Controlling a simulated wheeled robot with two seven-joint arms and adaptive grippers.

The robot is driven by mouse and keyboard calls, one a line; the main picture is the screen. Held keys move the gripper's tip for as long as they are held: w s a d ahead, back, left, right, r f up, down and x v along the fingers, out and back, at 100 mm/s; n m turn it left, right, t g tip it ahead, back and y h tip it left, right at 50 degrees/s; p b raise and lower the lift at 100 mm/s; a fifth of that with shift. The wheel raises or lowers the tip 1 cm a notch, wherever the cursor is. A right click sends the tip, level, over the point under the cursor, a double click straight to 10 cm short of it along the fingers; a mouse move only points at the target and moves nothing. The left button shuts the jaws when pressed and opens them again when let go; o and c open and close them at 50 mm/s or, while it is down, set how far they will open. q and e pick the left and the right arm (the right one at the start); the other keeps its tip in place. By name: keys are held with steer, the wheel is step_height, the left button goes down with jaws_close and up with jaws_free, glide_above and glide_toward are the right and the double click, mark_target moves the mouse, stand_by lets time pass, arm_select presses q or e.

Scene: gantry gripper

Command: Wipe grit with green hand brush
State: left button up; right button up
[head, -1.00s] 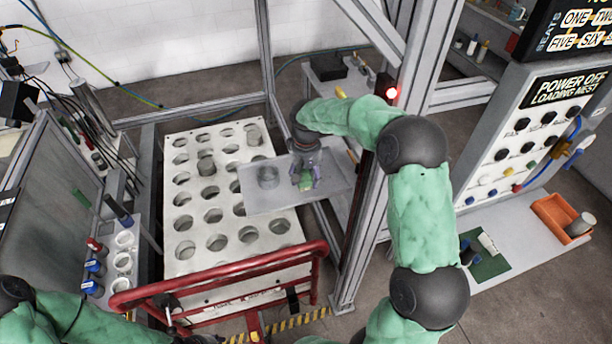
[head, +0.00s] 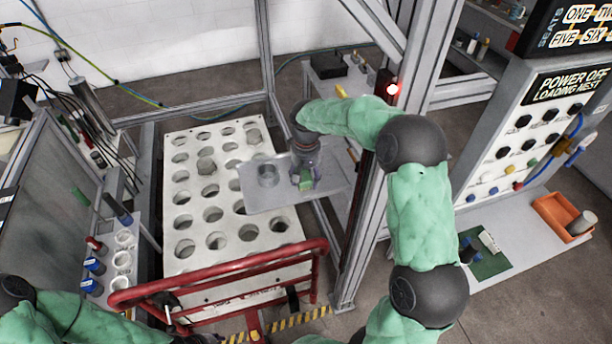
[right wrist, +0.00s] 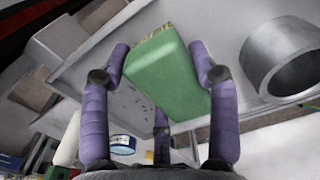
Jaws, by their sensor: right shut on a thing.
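My right gripper (head: 304,180) is shut on the green hand brush (head: 305,183) over the grey metal plate (head: 262,203). In the right wrist view the brush is a green block (right wrist: 165,75) between the purple fingers, with a strip of tan bristles at its far edge. Dark specks of grit (right wrist: 142,108) lie on the pale plate beside and below the brush. I cannot tell whether the bristles touch the plate. A grey metal ring (head: 267,175) stands on the plate left of the gripper; it also shows in the right wrist view (right wrist: 283,57). My left gripper is not in view.
A white panel with round holes (head: 190,245) lies left of the plate, with a few grey cylinders in it. A red rail (head: 225,275) runs in front. A metal frame post (head: 365,225) stands close to my right arm. An orange bin (head: 556,215) is far right.

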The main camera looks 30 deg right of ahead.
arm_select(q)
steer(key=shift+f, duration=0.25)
arm_select(e)
steer(key=shift+f, duration=0.4)
